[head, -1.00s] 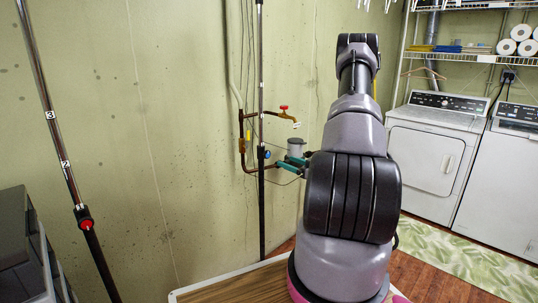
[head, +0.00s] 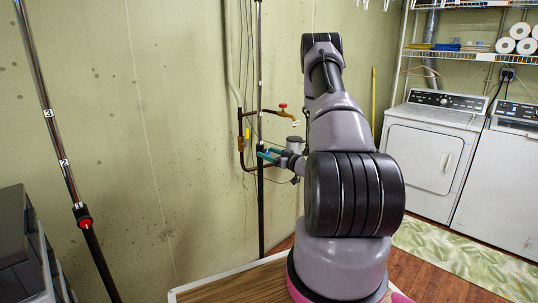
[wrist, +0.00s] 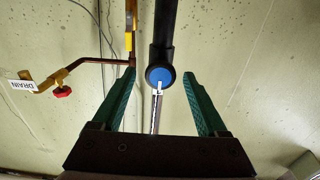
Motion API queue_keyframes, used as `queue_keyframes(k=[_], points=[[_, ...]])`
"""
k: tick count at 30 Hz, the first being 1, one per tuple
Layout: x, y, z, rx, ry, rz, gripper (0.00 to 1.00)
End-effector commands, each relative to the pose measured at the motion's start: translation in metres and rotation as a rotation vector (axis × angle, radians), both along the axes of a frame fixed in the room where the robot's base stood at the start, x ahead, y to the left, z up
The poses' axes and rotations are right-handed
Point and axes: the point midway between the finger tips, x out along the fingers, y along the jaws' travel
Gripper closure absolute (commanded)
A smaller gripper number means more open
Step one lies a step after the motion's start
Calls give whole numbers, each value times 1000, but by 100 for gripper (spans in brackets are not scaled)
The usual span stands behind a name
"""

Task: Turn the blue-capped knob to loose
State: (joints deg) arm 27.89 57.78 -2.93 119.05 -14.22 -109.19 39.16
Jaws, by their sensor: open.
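The blue-capped knob (wrist: 160,76) shows in the wrist view as a round dark collar with a blue face and a white mark. It sits on a pole whose thick dark tube (wrist: 164,30) meets a thinner shiny tube (wrist: 155,112). My gripper (wrist: 160,73) is open, with one teal finger on each side of the knob and visible gaps between. In the head view my gripper (head: 268,156) is at the pole (head: 261,210) and hides the knob. I cannot tell how deep the knob sits between the fingertips.
A brass tap with a red handle (head: 283,106) and copper pipe (head: 239,130) are close by the pole. Another pole with a red-capped knob (head: 84,222) stands at the left. A wood-topped table (head: 235,283) is in front; washing machines (head: 430,150) stand at the right.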

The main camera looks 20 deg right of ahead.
Motion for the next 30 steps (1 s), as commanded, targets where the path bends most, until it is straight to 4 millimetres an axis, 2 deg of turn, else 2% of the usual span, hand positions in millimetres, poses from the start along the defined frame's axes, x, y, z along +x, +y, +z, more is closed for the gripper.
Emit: queue_keyframes(k=[1, 2, 3, 7, 8, 20, 30], points=[[0, 0, 0, 0, 0, 0, 24], [0, 0, 0, 0, 0, 0, 32], [0, 0, 0, 0, 0, 0, 47], [0, 0, 0, 0, 0, 0, 97], [0, 0, 0, 0, 0, 0, 100], [0, 0, 0, -72, -28, 0, 100], [-1, 0, 0, -324, -119, -1, 100]])
